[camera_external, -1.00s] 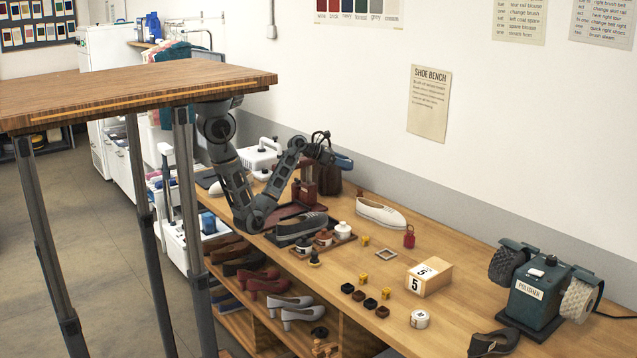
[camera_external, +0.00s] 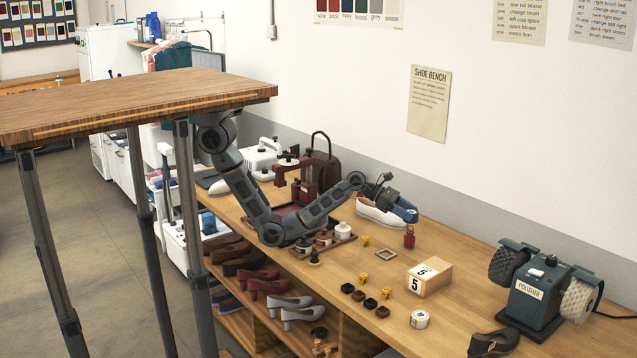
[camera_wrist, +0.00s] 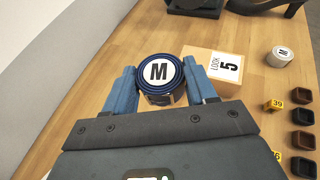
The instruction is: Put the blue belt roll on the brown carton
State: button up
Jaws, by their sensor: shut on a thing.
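The blue belt roll (camera_wrist: 160,72), a dark blue coil with a white "M" label on its top, is between my gripper's blue fingers in the wrist view. In the external view I cannot tell the roll apart from the blue fingers. The brown carton (camera_external: 430,278), a light box marked "5", stands on the bench to the right of and nearer the camera than my gripper. In the wrist view the carton (camera_wrist: 212,72) shows just beyond and right of the roll, partly behind the right finger.
A square frame (camera_external: 386,254), several dark trays (camera_external: 359,296) and a white round tin (camera_external: 419,319) lie around the carton. The polisher (camera_external: 540,291) stands at the right.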

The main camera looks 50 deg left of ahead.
jog(key=s+d+m+g+h+b, duration=0.15)
jog(key=s+d+m+g, duration=0.25)
jog(key=s+d, duration=1.25)
send_over(427, 267)
notch_tip(427, 267, down, 6)
jog(key=shift+f, duration=0.15)
jog(key=shift+w+a+f, duration=0.1)
jog(key=shift+f, duration=1.9)
jog(key=shift+f+y, duration=0.15)
jog(key=shift+y, duration=0.1)
jog(key=o, duration=1.1)
